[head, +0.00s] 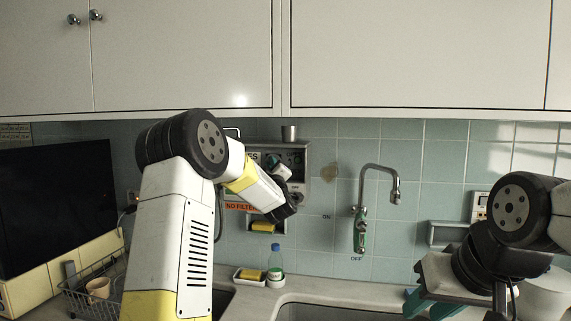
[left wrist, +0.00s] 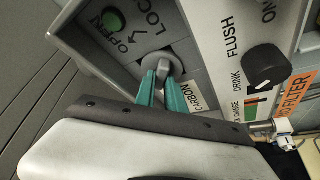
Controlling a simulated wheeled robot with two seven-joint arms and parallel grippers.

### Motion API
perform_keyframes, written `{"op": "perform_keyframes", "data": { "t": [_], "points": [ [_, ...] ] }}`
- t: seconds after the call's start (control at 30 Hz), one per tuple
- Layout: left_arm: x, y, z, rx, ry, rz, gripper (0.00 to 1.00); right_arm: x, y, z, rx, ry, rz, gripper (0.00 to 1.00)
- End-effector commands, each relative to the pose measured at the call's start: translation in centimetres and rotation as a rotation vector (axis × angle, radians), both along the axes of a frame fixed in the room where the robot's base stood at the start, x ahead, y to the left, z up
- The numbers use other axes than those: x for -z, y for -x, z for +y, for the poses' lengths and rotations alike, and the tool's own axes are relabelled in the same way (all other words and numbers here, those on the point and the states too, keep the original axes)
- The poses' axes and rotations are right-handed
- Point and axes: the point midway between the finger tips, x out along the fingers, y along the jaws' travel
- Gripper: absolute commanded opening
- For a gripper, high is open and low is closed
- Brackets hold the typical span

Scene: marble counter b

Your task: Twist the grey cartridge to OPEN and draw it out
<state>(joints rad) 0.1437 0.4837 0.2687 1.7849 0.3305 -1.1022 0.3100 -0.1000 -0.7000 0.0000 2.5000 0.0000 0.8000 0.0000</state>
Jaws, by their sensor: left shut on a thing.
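The grey cartridge (left wrist: 168,56) shows in the left wrist view as a round grey end with a raised grip. It sits in the recessed face of a grey filter unit (left wrist: 82,48), near the printed words OPEN and LOCK and a CARBON label. My left gripper (left wrist: 162,82) is shut on the cartridge's grip with its teal fingers. In the head view my left arm reaches to the wall unit (head: 300,158), and my left gripper (head: 276,163) and arm hide the cartridge. My right gripper (head: 426,303) is low at the right, away from the unit, with two teal fingers apart.
A green round spot (left wrist: 113,20) is beside OPEN. A black knob (left wrist: 265,64) is on the panel marked FLUSH and DRINK. A tap (head: 375,205) is right of the unit. A bottle (head: 275,262) stands below, and a dish rack (head: 92,292) is at left.

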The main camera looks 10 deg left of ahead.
Motion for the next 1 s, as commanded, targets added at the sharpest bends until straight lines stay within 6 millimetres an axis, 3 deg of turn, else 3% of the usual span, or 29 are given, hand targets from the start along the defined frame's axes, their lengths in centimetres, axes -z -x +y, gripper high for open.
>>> {"op": "perform_keyframes", "data": {
  "t": [1.0],
  "points": [
    [-0.2,2.9,0.0,0.000,0.000,-0.001,0.00,0.0,0.0,0.0,0.000,0.000,0.000,0.32]
  ]
}}
